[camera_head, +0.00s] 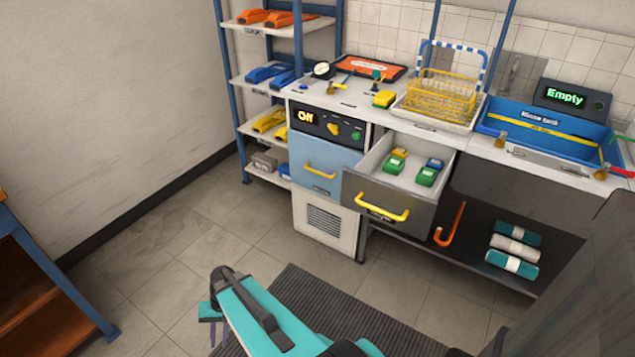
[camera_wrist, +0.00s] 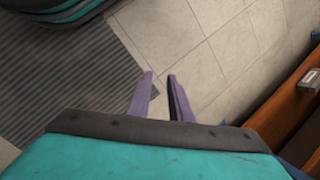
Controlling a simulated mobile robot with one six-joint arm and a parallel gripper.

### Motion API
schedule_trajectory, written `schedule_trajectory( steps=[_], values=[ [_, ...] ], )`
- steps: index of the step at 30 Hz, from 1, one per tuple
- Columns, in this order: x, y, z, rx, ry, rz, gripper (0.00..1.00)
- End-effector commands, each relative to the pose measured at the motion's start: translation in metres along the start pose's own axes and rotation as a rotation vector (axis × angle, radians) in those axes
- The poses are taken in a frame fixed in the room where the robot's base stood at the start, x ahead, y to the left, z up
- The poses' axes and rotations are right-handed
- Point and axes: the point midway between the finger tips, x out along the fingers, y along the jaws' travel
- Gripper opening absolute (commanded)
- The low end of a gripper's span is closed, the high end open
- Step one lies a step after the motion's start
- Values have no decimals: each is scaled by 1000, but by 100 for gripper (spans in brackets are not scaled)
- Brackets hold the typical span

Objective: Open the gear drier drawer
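The unit under the left end of the bench has a dark panel (camera_head: 327,125) with an orange lit display, a yellow knob and a green knob. Below it a light-blue drawer front (camera_head: 326,166) with a yellow handle (camera_head: 320,171) is closed. I take this as the gear drier drawer; no readable label confirms it. My gripper (camera_head: 217,335) is low over the floor, well in front of and left of the drawer, touching nothing. In the wrist view its two purple fingers (camera_wrist: 160,78) stand apart with only floor between them.
A grey drawer (camera_head: 389,207) right of the blue one is pulled out, holding several yellow, green and blue pieces. A blue shelf rack (camera_head: 241,80) stands left of the bench. A wooden-shelved unit (camera_head: 40,270) is at the left edge. Floor before the bench is clear, with a striped mat (camera_head: 340,312).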

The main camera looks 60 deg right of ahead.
Motion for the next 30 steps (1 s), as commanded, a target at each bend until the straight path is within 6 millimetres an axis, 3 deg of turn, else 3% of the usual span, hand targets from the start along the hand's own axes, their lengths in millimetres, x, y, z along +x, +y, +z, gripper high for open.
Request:
schedule_trajectory(
  steps=[1, 8, 14, 23, 30],
  values=[
    [3, 3, -24, 47, 26, -40, 19],
    [-25, 16, -107, 250, 128, -221, 19],
    [-62, 42, -176, 418, 218, -380, 19],
    [-135, 107, -267, 648, 354, -625, 19],
    [-206, 180, -320, 811, 466, -826, 19]
  ],
)
